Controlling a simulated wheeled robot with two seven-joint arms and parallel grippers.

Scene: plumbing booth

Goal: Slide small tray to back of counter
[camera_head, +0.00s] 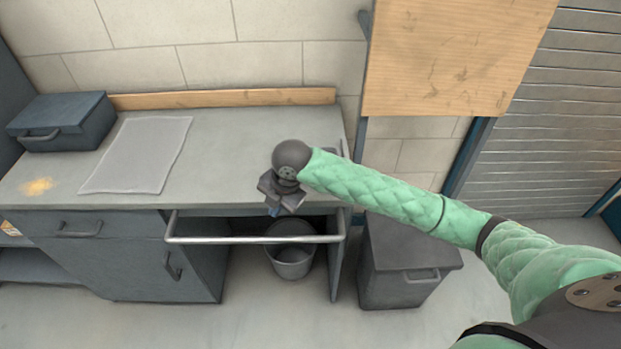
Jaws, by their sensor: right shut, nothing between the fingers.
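The grey counter (225,150) runs along the wall. A flat, pale grey rectangular sheet or shallow tray (140,155) lies on its left part; I cannot tell which it is. No other clear small tray shows, though a small grey edge shows just behind my right forearm near the counter's right end, mostly hidden. My right gripper (276,203) is shut and empty, pointing down at the counter's front edge, well to the right of the pale sheet. My left gripper is out of view.
A dark blue toolbox (62,122) stands at the counter's back left. A wooden strip (220,97) borders the back. A metal rail (255,240) crosses in front of the open bay holding a bucket (291,258). A grey bin (405,262) stands right. The counter's middle is clear.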

